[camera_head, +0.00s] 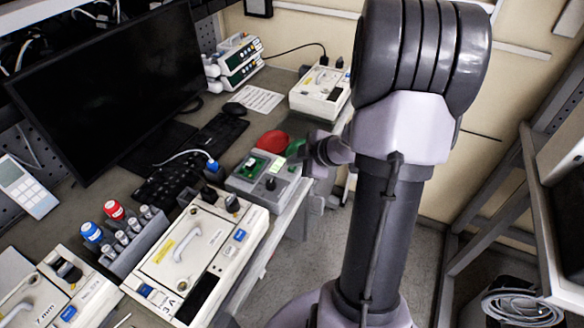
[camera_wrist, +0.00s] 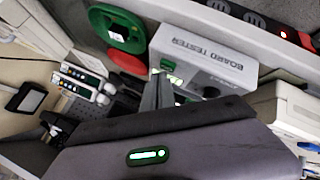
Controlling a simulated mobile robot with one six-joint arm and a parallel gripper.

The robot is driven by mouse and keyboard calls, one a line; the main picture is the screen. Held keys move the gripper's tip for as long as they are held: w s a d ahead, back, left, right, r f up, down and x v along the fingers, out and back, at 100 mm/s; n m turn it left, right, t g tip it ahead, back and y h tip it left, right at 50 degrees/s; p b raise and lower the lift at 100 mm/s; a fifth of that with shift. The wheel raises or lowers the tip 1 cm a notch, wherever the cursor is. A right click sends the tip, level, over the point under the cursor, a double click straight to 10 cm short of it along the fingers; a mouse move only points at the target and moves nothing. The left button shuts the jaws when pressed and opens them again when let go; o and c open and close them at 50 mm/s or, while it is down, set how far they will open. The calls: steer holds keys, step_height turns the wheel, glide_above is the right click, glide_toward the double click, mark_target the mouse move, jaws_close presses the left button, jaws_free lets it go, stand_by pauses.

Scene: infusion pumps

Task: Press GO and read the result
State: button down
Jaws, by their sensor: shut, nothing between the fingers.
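The grey board tester (camera_head: 247,187) sits at the bench's front edge. A green part (camera_head: 254,164), a small lit green display (camera_head: 278,168) and a dark knob (camera_head: 270,184) are on its top. I cannot make out a GO label or read a result.
A red dish (camera_head: 273,140) and a green dish (camera_head: 296,148) lie behind the tester. A white pump (camera_head: 188,246) stands at its left, another (camera_head: 321,91) farther back. A keyboard (camera_head: 166,178), monitor (camera_head: 110,85) and tube rack (camera_head: 134,245) fill the bench. Open floor lies right of the bench.

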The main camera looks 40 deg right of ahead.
mark_target(295, 169)
steer(key=shift+f, duration=0.35)
stand_by(0.6)
stand_by(0.3)
steer(key=shift+r+p, duration=0.8)
step_height(295, 169, up, 5)
steer(key=p, duration=0.5)
steer(key=shift+p, duration=0.3)
